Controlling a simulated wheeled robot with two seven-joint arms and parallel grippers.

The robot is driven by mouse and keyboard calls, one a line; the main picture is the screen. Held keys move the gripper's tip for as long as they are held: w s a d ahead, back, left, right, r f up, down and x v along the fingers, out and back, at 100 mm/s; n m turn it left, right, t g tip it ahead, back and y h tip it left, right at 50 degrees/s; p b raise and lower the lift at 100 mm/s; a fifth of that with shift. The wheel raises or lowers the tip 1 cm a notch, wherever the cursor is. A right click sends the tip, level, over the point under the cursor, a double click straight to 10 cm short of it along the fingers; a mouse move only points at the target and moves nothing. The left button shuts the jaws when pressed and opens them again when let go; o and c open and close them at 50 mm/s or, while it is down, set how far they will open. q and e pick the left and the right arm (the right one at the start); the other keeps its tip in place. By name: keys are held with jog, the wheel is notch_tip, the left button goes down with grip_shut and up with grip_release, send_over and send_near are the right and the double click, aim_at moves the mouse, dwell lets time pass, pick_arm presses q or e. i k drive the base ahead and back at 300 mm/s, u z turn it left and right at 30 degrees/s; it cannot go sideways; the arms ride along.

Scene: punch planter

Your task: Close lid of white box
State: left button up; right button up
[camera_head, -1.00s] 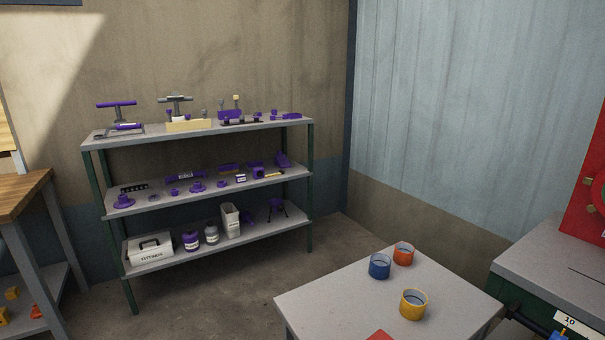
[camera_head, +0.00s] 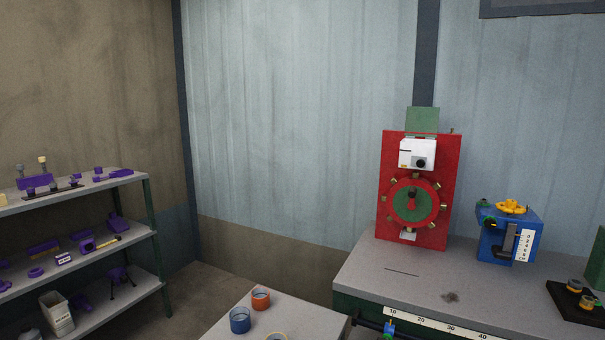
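A small white box-like unit (camera_head: 417,154) with a dark round knob is mounted high on the red panel (camera_head: 391,215). I cannot tell whether it has a lid. A tall white container (camera_head: 57,313) stands on the lower shelf at the left. I cannot make out a lid on it. The white case with a dark handle, seen on the lower shelf earlier, is out of view now. Neither of my grippers shows.
The grey bench (camera_head: 375,271) carries the red panel, a blue device (camera_head: 508,245) and a dark tray (camera_head: 575,311). The shelving (camera_head: 150,232) stands left. Bare floor (camera_head: 195,290) lies between.

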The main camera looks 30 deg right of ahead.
aim_at(418, 119)
jog(key=k, duration=1.05)
jog(key=z, duration=1.25)
jog(key=i, duration=0.8)
jog(key=z, duration=0.25)
